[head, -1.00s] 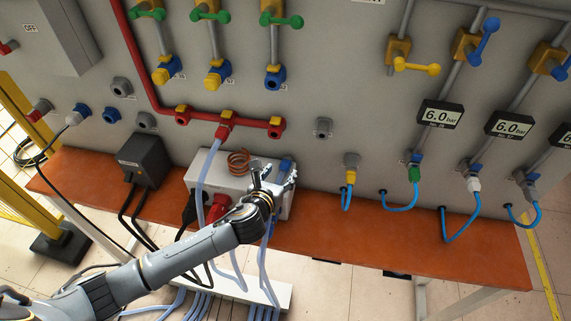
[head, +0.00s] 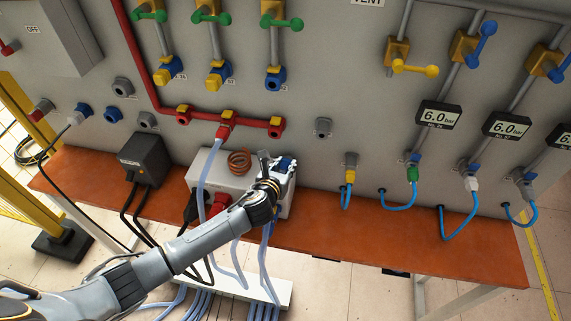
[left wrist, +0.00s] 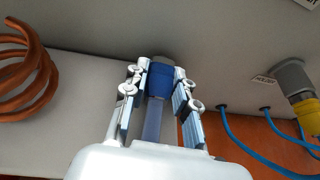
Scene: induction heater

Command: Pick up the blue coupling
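The blue coupling (left wrist: 161,80) sits at the end of a translucent bluish hose (left wrist: 152,122), against a grey fitting on the heater box. In the left wrist view my left gripper (left wrist: 161,70) has its fingers apart, one on each side of the coupling. The fingertips are very close to its sides; I cannot tell whether they touch. In the head view the left gripper (head: 277,163) is at the right end of the white heater box (head: 208,164), with the blue coupling (head: 286,163) partly hidden by it. My right gripper is not in view.
A copper coil (head: 239,162) stands left of the gripper, also in the left wrist view (left wrist: 22,75). Blue cables hang to the right above the orange-brown table (head: 330,238).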

